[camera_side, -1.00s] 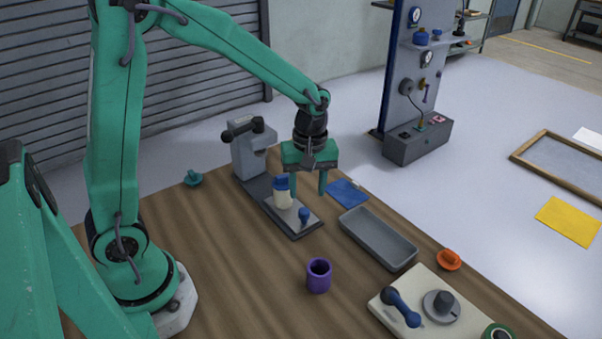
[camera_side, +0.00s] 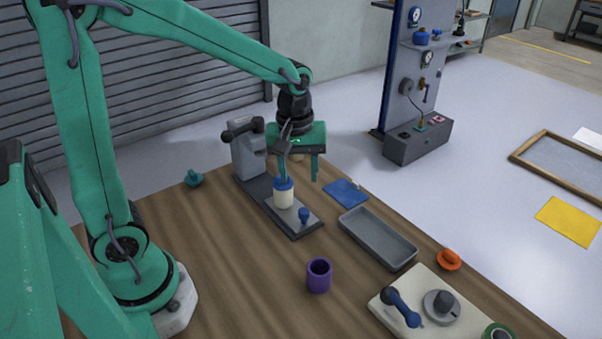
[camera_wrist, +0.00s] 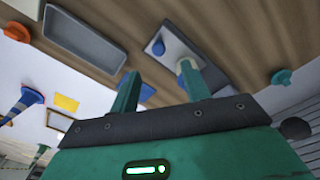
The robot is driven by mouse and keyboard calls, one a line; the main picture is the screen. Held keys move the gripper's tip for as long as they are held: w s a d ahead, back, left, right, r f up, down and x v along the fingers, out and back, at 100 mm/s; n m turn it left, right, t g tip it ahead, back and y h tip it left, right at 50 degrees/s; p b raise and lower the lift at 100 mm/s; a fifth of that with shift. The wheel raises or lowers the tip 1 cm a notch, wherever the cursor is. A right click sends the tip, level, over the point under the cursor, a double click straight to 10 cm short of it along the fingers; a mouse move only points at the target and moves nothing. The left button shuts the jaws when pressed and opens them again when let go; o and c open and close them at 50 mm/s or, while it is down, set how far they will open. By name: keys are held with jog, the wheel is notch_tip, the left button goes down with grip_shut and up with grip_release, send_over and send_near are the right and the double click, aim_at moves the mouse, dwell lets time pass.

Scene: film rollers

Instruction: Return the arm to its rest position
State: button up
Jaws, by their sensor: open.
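My gripper (camera_side: 299,170) is open and empty. In the side view it hangs fingers down above the grey press stand (camera_side: 292,218), over the back part of its plate. A cream bottle with a blue cap (camera_side: 284,194) stands upright on the plate, just below the fingers; I cannot tell whether a finger touches the cap. In the wrist view the two green fingers (camera_wrist: 157,93) are spread apart, and the right one overlaps the bottle.
A small blue knob (camera_side: 303,215) is on the plate. Nearby are a grey tray (camera_side: 378,238), a purple cup (camera_side: 319,275), a blue cloth (camera_side: 346,193), a teal knob (camera_side: 194,178), an orange knob (camera_side: 448,260) and a cream board (camera_side: 400,321). The left front tabletop is clear.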

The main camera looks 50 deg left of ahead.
jog(key=s+a+r+m+t, duration=0.1)
jog(key=s+r+m+t, duration=0.4)
jog(key=s+r+m, duration=0.3)
jog(key=s+m, duration=0.2)
jog(key=s, duration=0.2)
jog(key=shift+s+r, duration=0.4)
